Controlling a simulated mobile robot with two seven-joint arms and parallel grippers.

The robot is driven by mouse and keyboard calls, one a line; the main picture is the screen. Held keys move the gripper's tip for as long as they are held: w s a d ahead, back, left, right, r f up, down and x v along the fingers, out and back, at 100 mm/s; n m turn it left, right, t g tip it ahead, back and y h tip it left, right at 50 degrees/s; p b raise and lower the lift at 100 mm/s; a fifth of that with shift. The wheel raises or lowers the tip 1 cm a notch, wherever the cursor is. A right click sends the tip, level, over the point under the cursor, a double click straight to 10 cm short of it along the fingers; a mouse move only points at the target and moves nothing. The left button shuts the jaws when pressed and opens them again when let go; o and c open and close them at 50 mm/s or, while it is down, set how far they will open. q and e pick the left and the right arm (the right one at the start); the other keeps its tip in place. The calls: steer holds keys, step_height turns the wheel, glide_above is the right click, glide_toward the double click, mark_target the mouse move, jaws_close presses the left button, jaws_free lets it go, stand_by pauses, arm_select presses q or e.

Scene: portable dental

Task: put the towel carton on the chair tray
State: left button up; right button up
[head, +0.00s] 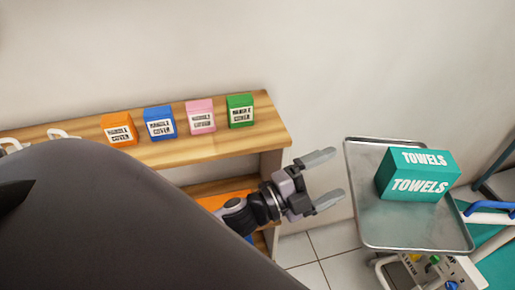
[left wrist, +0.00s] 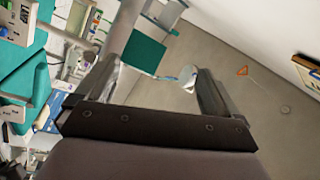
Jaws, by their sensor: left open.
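The towel carton (head: 416,175) is a teal box with white "TOWELS" lettering. In the head view it rests on the grey metal chair tray (head: 383,228), toward the tray's back right. My left gripper (head: 332,178) is open and empty, left of the tray and apart from the carton, with its fingers pointing right. In the left wrist view the open fingers (left wrist: 158,85) show with nothing between them close by. My right gripper is not in view.
A wooden shelf (head: 215,147) stands along the wall with orange (head: 118,130), blue (head: 160,122), pink (head: 200,116) and green (head: 240,111) handle-cover boxes on top. A panel with knobs (head: 445,272) sits below the tray. Tiled floor (head: 320,245) shows between shelf and tray.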

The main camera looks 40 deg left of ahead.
arm_select(q)
steer(key=s+a+f+n+g+y, duration=0.2)
steer(key=s+f+n, duration=0.5)
steer(key=f, duration=0.4)
steer(key=s+a+f+n+g+y, duration=0.3)
steer(key=s+f+n+g+y, duration=0.2)
steer(key=s+f+n, duration=0.3)
step_height(320, 180, down, 3)
steer(key=shift+s+a+r+n, duration=0.1)
steer(key=shift+s+a+n, duration=0.1)
steer(key=shift+n, duration=0.6)
steer(key=shift+w, duration=0.1)
